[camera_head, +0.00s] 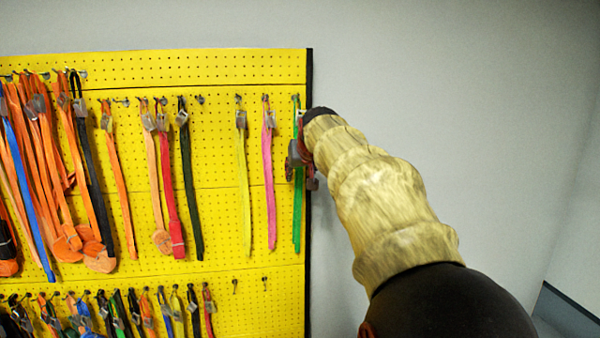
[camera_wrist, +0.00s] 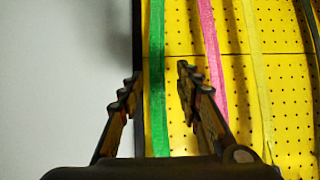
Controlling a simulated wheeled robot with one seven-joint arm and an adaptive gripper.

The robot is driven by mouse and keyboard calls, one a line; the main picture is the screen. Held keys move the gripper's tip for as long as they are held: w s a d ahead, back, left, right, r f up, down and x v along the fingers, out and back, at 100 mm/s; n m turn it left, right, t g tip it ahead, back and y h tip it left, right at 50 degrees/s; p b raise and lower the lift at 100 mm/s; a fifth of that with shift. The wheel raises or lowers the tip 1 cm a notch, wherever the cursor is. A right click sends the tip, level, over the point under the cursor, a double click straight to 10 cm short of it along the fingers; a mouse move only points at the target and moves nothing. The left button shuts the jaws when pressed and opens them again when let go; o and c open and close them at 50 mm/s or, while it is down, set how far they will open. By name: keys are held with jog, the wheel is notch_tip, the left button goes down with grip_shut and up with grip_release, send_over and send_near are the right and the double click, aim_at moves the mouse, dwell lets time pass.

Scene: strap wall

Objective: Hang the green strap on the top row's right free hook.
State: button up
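The green strap (camera_head: 297,215) hangs straight down at the right end of the yellow pegboard's top row, beside the black edge. Its top is near a hook at that end, too small to make out clearly. My gripper (camera_head: 298,160) is at the strap's upper part, partly hidden by my arm. In the wrist view the gripper (camera_wrist: 158,80) is open, with one finger on each side of the green strap (camera_wrist: 157,100). No finger clearly touches it. A bare hook (camera_head: 200,98) shows in the top row between the dark green strap and the yellow strap.
The pink strap (camera_head: 269,190) hangs just left of the green one, close to my right finger in the wrist view. The yellow strap (camera_head: 244,190) and dark green strap (camera_head: 191,190) hang farther left. Bare hooks (camera_head: 265,283) show in the lower row. Plain wall (camera_head: 450,80) lies right of the board.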

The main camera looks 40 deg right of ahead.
jog(key=shift+o, duration=0.6)
jog(key=v, duration=1.2)
jog(key=shift+f, duration=0.15)
jog(key=s+a+f+n+g+y+b, duration=0.1)
jog(key=s+a+f+b, duration=0.6)
jog(key=f, duration=1.4)
jog(key=s+a+f+n+g+y+b, duration=0.1)
jog(key=s+a+f+b, duration=0.7)
jog(key=f, duration=1.4)
jog(key=s+a+f+n+g+y+b, duration=0.1)
jog(key=s+a+f+n+y+b, duration=0.2)
jog(key=s+a+f+b, duration=0.4)
jog(key=a+f+n+b, duration=0.1)
jog(key=a+f+b, duration=0.7)
jog(key=f, duration=0.7)
jog(key=shift+s+a+f+g+y, duration=0.15)
jog(key=shift+s+a+g+y, duration=0.2)
jog(key=shift+a, duration=0.65)
